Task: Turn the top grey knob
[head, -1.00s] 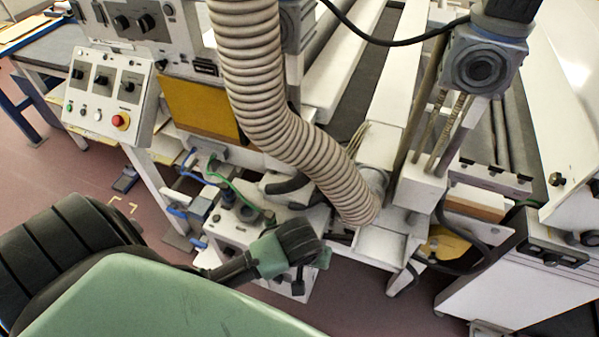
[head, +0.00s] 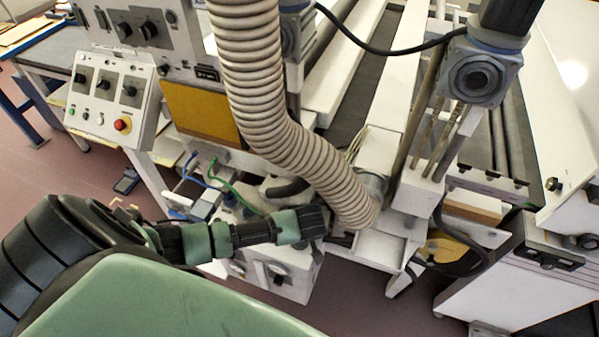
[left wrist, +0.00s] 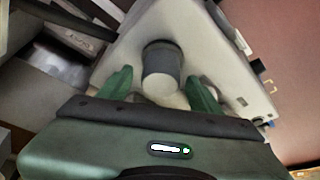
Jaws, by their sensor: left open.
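A grey cylindrical knob (left wrist: 161,70) stands out from a pale box (left wrist: 205,45) in the left wrist view. My left gripper (left wrist: 158,82) is open, with one green finger on each side of the knob. Whether the fingers touch it I cannot tell. In the head view my left arm reaches across the pale box (head: 300,285), and its dark end lies by the box's upper right. Dark knobs (head: 277,273) show on the box's front there. The fingers cannot be made out in the head view. My right gripper is not in view.
A ribbed hose (head: 265,100) hangs down close to my left arm's end. A control panel (head: 110,95) with black switches and a red button (head: 122,124) stands at upper left. Green and blue cables run behind the arm.

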